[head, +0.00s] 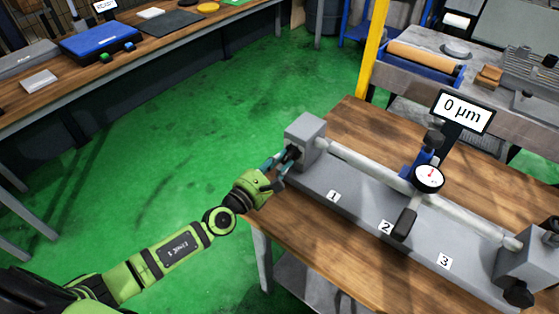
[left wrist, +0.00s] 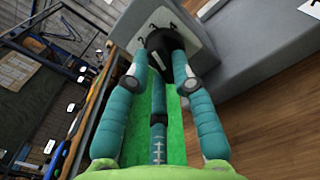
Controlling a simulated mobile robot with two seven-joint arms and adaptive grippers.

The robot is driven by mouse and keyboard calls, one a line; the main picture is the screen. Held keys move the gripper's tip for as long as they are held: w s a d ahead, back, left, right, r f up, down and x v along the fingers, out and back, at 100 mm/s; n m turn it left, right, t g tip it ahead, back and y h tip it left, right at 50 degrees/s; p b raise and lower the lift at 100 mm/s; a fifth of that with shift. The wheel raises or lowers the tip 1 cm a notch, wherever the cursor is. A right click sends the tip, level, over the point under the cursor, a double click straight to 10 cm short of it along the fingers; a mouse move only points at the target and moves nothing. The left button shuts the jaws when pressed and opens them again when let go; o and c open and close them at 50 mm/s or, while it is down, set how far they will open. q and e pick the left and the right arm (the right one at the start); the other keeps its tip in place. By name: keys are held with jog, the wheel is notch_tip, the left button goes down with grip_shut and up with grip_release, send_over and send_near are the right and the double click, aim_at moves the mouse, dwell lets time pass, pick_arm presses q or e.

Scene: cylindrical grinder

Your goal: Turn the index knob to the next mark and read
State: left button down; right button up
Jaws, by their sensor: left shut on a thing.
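The black index knob (left wrist: 164,41) sits on the end face of the grey headstock (head: 306,135), with number marks around it in the left wrist view; "2" and "4" can be partly read. My left gripper (head: 286,160) is shut on the knob, its teal fingers around it in the left wrist view (left wrist: 165,65). A round dial gauge (head: 428,177) with a red needle stands at the long light bar (head: 375,165). A display (head: 463,111) behind it reads 0 µm. My right gripper is not in view.
The grey bed (head: 340,205) carries plates 1, 2 and 3 and lies on a wooden table (head: 365,122). A tailstock (head: 525,262) stands at right. A yellow post (head: 374,45) rises behind. Green floor is open at left.

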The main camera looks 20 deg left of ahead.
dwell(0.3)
pick_arm(q)
jog(key=shift+m, duration=0.3)
jog(key=c, duration=1)
grip_release()
jog(key=shift+c, duration=0.2)
jog(key=v, duration=1.2)
jog(key=shift+r, duration=0.1)
